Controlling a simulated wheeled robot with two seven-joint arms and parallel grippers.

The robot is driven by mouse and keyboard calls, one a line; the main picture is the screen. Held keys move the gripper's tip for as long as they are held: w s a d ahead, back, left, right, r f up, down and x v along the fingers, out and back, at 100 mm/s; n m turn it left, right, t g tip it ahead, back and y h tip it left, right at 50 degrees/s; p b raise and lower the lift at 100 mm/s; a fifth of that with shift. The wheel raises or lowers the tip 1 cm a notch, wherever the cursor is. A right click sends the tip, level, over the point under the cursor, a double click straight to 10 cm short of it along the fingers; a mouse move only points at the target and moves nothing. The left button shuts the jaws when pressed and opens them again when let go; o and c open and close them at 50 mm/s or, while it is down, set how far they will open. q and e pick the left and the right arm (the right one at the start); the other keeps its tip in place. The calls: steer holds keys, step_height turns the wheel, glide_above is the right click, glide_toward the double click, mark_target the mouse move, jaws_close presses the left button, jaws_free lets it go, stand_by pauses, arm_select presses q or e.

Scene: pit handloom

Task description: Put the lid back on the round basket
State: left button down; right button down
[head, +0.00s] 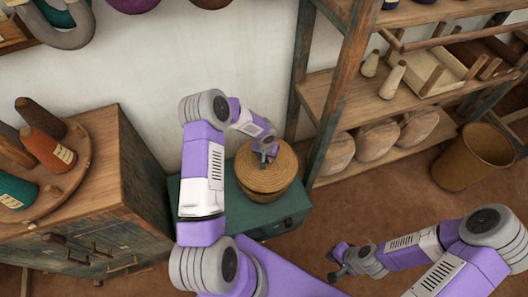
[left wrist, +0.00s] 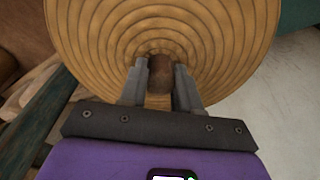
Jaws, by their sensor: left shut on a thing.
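The round woven basket (head: 262,193) stands on a dark green chest. Its tan coiled lid (head: 284,164) is over the basket's top; I cannot tell whether it sits fully on the rim. My left gripper (head: 266,157) reaches down to the lid's middle. In the left wrist view, its two fingers are shut on the brown knob (left wrist: 160,74) of the lid (left wrist: 219,40), which fills the upper middle. The basket's body is hidden there. My right gripper (head: 337,264) is low over the floor, away from the basket; its finger gap is unclear.
The green chest (head: 285,218) stands between a wooden cabinet (head: 115,205) with cones on top and a wooden shelf rack (head: 322,105). Several rounded bundles sit on the lower shelf. A tall brown basket (head: 472,160) stands at right. The floor in front is open.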

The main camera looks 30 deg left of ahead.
arm_select(q)
steer(key=shift+w+a+f, duration=0.1)
steer(key=shift+a+f, duration=0.3)
steer(key=shift+f, duration=0.1)
steer(key=shift+f+b, duration=1.05)
steer(key=shift+f, duration=0.9)
steer(key=shift+f+b, duration=1.15)
steer(key=shift+b, duration=0.05)
steer(key=shift+b, duration=0.55)
steer(key=shift+f+b, duration=0.2)
steer(key=shift+b, duration=0.5)
steer(key=shift+c, duration=1.2)
jaws_free()
steer(key=shift+r, duration=0.1)
